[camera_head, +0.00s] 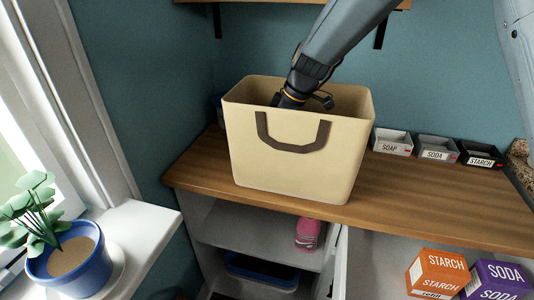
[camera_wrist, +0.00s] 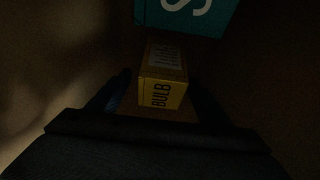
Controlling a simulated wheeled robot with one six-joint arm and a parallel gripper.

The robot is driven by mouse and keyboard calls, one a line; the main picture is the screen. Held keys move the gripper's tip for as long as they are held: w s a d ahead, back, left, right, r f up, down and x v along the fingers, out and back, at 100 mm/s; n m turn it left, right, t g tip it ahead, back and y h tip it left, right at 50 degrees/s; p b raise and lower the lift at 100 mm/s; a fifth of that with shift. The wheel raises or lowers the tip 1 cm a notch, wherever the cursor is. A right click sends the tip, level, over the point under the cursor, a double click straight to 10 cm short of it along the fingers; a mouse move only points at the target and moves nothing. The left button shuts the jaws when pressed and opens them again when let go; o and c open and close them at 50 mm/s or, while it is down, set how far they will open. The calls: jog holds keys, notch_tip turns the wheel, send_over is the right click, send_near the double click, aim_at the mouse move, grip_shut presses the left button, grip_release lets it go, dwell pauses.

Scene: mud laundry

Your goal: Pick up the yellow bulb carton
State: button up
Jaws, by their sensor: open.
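The yellow bulb carton (camera_wrist: 163,92) shows in the wrist view, its front face marked BULB. It lies low in a dim space between my two fingers. My gripper (camera_wrist: 160,92) is open, with one dark finger on each side of the carton; I cannot tell whether they touch it. In the head view my arm reaches down into a cream basket (camera_head: 290,172) on the wooden counter, and the basket wall hides the fingers and the carton.
A teal box (camera_wrist: 185,14) with a white letter sits just beyond the carton. Labelled trays for soap (camera_head: 392,143), soda (camera_head: 437,150) and starch (camera_head: 480,155) stand right of the basket. The wooden counter (camera_head: 420,200) is clear in front of them. A potted plant (camera_head: 62,262) is at left.

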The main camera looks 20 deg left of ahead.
jog(key=shift+p+x, duration=1.45)
jog(key=shift+x, duration=1.5)
jog(key=shift+s, duration=0.15)
jog(key=shift+c, duration=0.4)
jog(key=c, duration=1)
